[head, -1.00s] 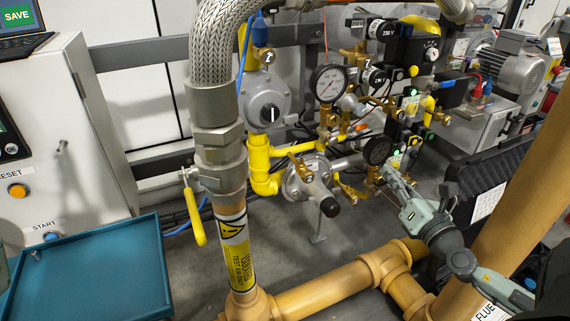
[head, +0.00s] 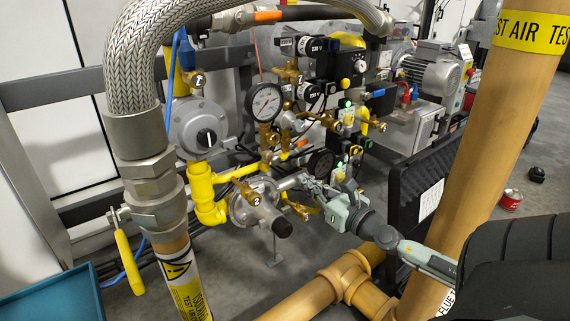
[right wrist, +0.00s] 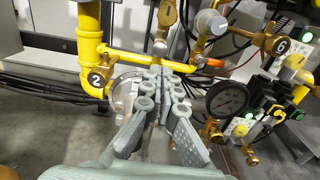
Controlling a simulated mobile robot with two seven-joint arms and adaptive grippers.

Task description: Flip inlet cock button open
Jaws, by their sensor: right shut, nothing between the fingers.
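My right gripper (head: 312,187) is shut and empty, just right of the grey round pipe fitting (head: 254,203) on the gas train. In the right wrist view its fingers (right wrist: 163,78) are together, pointing up the picture towards brass fittings and partly covering a pale round body behind. I cannot tell which small part is the inlet cock button, nor whether the fingers touch anything. A white-faced gauge (head: 266,102) stands above a brass cock. A dark gauge (head: 321,162) sits just above the gripper and shows in the right wrist view (right wrist: 227,98). My left gripper is not in view.
A yellow-handled valve (head: 128,262) hangs on the hose pipe at left. Yellow pipes, a grey regulator (head: 199,127) and brass fittings crowd the middle. A teal tray (head: 60,295) is at lower left.

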